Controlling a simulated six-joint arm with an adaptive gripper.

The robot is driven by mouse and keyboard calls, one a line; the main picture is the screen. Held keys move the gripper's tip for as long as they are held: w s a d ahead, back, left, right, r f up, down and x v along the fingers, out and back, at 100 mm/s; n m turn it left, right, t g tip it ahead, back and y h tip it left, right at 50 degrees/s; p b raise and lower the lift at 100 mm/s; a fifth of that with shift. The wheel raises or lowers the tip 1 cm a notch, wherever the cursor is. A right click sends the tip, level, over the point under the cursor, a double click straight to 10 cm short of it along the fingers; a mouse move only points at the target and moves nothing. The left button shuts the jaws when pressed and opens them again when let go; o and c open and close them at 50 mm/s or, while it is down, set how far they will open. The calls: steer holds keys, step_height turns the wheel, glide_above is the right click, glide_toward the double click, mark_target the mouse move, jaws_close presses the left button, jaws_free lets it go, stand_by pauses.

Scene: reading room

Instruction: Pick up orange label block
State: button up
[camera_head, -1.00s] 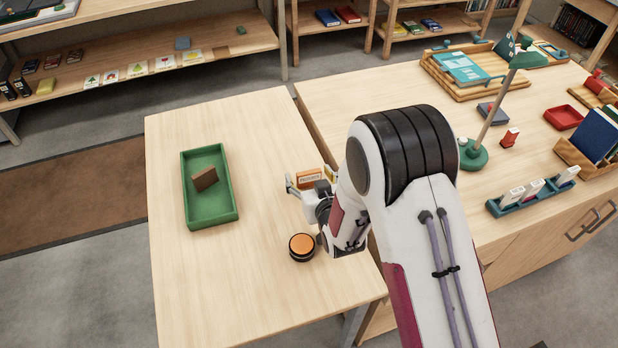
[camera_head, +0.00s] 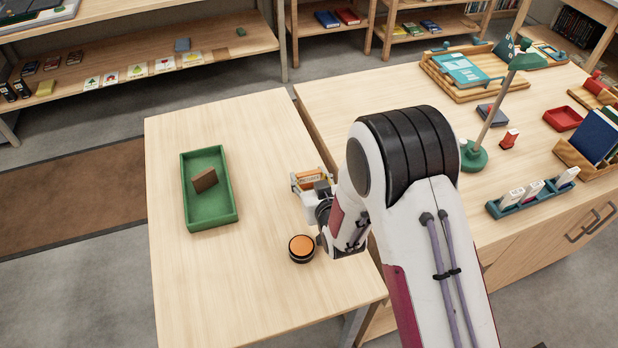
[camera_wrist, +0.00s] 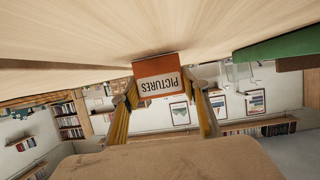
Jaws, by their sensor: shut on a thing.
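The orange label block (camera_wrist: 158,68), with a white face reading "PICTURES" upside down, sits between the fingertips in the wrist view. In the head view the orange block (camera_head: 305,175) shows at the end of my arm, at the right side of the light wooden table (camera_head: 190,290). My gripper (camera_wrist: 160,90) is shut on the block, one finger on each side. In the wrist view the block appears at or very near the table surface; I cannot tell whether it touches. The arm hides part of the table's right side.
A green tray (camera_head: 235,205) holding a brown block (camera_head: 204,180) stands to the left. A round black item with an orange top (camera_head: 301,247) lies close to my wrist. A second table (camera_head: 330,95) with a green lamp (camera_head: 474,155) adjoins on the right. The table's front left is clear.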

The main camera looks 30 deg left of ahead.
mark_target(309, 174)
steer(key=shift+r, duration=4.85)
